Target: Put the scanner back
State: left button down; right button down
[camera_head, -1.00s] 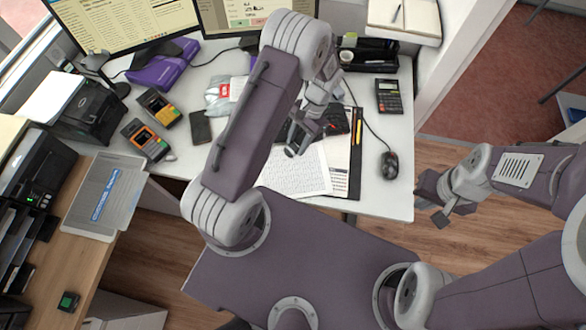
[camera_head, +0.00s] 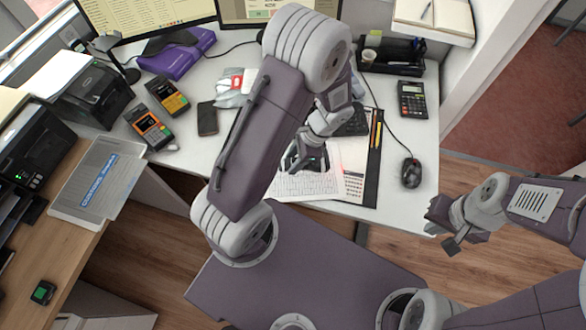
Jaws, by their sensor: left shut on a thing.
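My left gripper (camera_head: 306,158) is over the papers at the front of the white desk. It is shut on a small dark thing, which seems to be the scanner (camera_head: 314,163); the gripper and forearm hide most of it. A faint red glow shows on the paper just to its right. A black stand (camera_head: 122,68) with a curved top is at the back left of the desk, beside the monitor, and nothing clearly sits in it. My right gripper (camera_head: 446,228) is empty, its fingers apart, off the desk's right front edge.
Two card terminals (camera_head: 150,127), a phone (camera_head: 207,118) and a purple box (camera_head: 176,54) are on the left half of the desk. A printer (camera_head: 93,93) stands at far left. A mouse (camera_head: 411,173) and a calculator (camera_head: 412,99) are on the right.

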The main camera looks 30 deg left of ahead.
pick_arm(q)
jog(key=shift+s+f, duration=0.1)
jog(key=shift+s, duration=0.1)
jog(key=shift+f, duration=0.2)
notch_tip(320, 180, down, 3)
jog(key=shift+f+b, duration=0.1)
jog(key=shift+b, duration=0.4)
jog(key=shift+f, duration=0.25)
jog(key=shift+f, duration=0.15)
jog(key=c, duration=0.9)
grip_release()
